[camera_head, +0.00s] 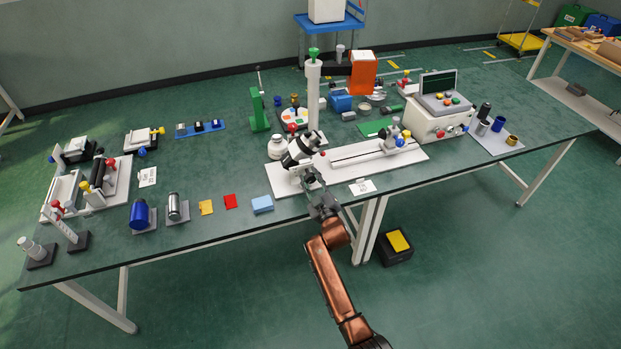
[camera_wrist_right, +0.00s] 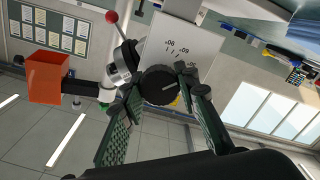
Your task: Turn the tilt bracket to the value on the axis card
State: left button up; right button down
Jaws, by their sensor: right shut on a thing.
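The tilt bracket (camera_head: 300,152) is a white and black unit at the left end of a white base plate (camera_head: 284,182) on the bench. My left gripper is not in view.
A long rail (camera_head: 365,152) runs right from the bracket. A white column (camera_head: 313,95) stands behind it. A light-blue block (camera_head: 262,204) and a red piece (camera_head: 231,201) lie to the left. A grey console (camera_head: 436,115) stands to the right.

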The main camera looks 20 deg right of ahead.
jog(key=c, duration=1.5)
grip_release()
jog(key=shift+o, duration=0.2)
jog(key=shift+s, duration=0.1)
jog(key=s, duration=1.1)
jog(key=shift+s+d, duration=0.2)
jog(key=shift+s, duration=0.2)
